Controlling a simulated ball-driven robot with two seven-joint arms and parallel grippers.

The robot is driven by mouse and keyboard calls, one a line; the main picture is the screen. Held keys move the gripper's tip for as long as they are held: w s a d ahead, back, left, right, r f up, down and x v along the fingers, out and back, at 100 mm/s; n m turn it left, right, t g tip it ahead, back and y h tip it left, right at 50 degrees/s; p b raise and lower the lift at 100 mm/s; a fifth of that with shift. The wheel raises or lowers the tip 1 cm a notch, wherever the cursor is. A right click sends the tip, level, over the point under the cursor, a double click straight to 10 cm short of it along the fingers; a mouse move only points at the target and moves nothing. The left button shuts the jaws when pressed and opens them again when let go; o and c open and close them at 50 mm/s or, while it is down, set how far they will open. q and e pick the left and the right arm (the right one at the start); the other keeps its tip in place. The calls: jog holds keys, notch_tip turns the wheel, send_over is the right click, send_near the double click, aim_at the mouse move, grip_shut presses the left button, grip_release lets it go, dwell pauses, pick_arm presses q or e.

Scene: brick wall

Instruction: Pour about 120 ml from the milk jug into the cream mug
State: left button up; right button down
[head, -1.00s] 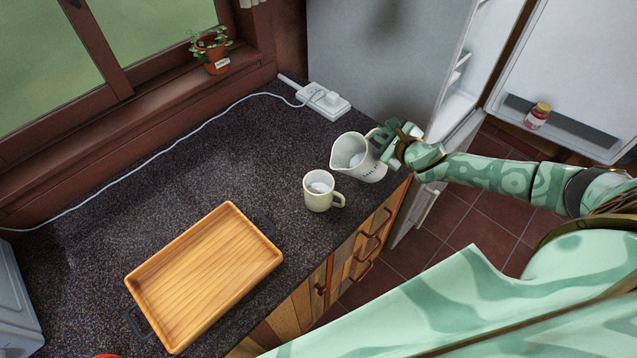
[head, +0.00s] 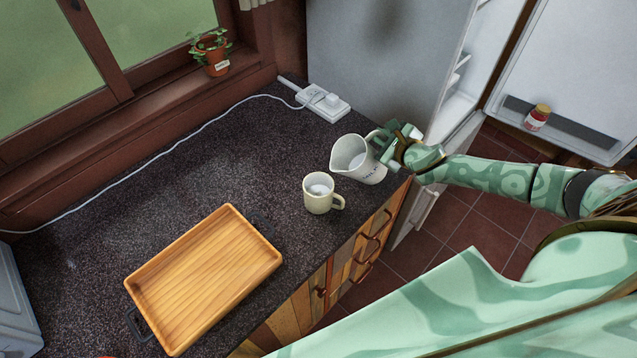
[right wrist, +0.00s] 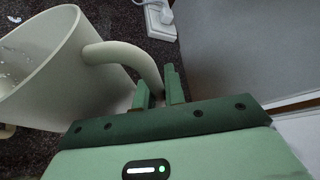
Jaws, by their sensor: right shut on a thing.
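The white milk jug (head: 352,160) is near the counter's right edge in the head view, tilted slightly to the left with its spout toward the mug. Pale liquid shows inside it. My right gripper (head: 384,148) is shut on the jug's handle. In the right wrist view, the jug (right wrist: 45,75) fills the left side, and its handle runs between the fingers of the right gripper (right wrist: 158,92). The cream mug (head: 316,198) stands upright on the counter, just left of and in front of the jug, its handle to the right. Something pale shows inside it. My left gripper is not in view.
A wooden tray (head: 205,280) with dark handles lies at the front left of the counter. A power strip (head: 325,102) with a white cable lies behind the jug. An open fridge (head: 465,90) stands to the right. The counter's middle (head: 200,170) is clear.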

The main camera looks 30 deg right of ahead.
dwell(0.6)
jog(key=shift+d+f+b, duration=0.2)
jog(key=shift+b, duration=0.15)
jog(key=d+f+m+y+b, duration=0.1)
jog(key=b, duration=0.2)
jog(key=d+f+m+y+b, duration=0.1)
jog(key=f+b, duration=0.1)
jog(key=b, duration=0.2)
jog(key=d+f+m+y+b, duration=0.1)
jog(key=d+f+m+b, duration=0.1)
jog(key=b, duration=0.2)
jog(key=shift+w, duration=0.15)
jog(key=shift+f+m+y+b, duration=0.3)
jog(key=shift+y+b, duration=0.1)
jog(key=shift+b, duration=0.2)
jog(key=shift+d, duration=0.1)
